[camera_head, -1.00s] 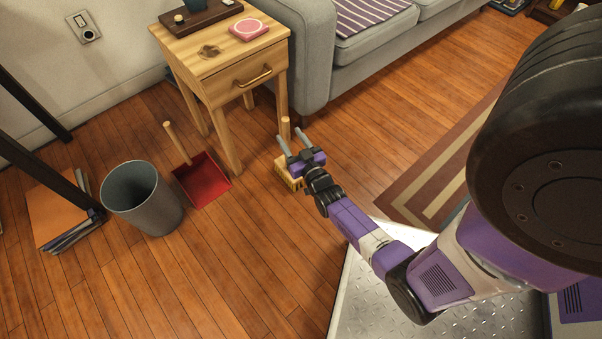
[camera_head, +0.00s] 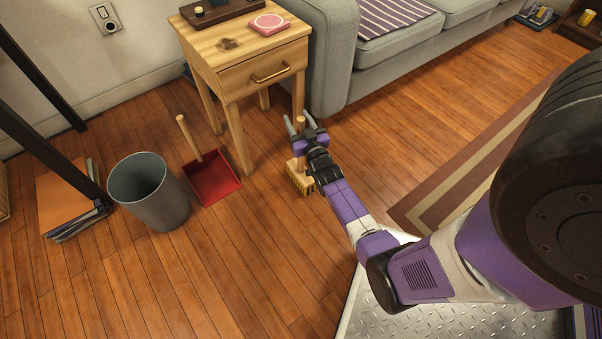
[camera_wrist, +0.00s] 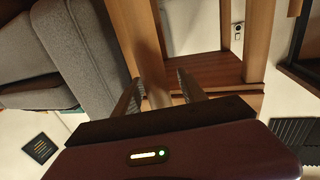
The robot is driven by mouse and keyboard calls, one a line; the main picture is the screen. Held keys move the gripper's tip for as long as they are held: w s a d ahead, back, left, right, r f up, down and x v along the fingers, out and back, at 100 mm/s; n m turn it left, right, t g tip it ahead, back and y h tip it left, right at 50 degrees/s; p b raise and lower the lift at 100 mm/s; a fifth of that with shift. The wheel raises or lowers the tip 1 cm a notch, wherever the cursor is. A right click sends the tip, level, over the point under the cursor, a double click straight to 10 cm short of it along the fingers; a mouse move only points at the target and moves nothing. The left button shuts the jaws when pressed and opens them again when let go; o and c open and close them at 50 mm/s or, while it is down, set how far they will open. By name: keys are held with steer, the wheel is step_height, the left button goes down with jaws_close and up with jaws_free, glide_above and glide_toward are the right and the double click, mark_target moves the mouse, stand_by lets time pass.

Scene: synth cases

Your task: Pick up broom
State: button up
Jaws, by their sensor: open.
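The broom (camera_head: 297,177) is a small hand brush with yellowish bristles and a wooden handle. It stands on the wooden floor in front of the side table, with its handle upright. My gripper (camera_head: 298,121) is open at the handle, one grey finger on each side of it in the head view. In the wrist view, a blurred brown upright shape, seemingly the handle (camera_wrist: 149,62), shows between the fingers of my gripper (camera_wrist: 158,90). I cannot tell whether either finger touches it. My gripper hides part of the broom in the head view.
The wooden side table (camera_head: 250,82) stands just behind the broom, with the grey sofa (camera_head: 328,60) to its right. A red dustpan (camera_head: 212,180) and a grey bin (camera_head: 150,195) are to the left. A striped rug (camera_head: 440,195) lies to the right.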

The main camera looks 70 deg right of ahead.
jaws_close()
stand_by(1.3)
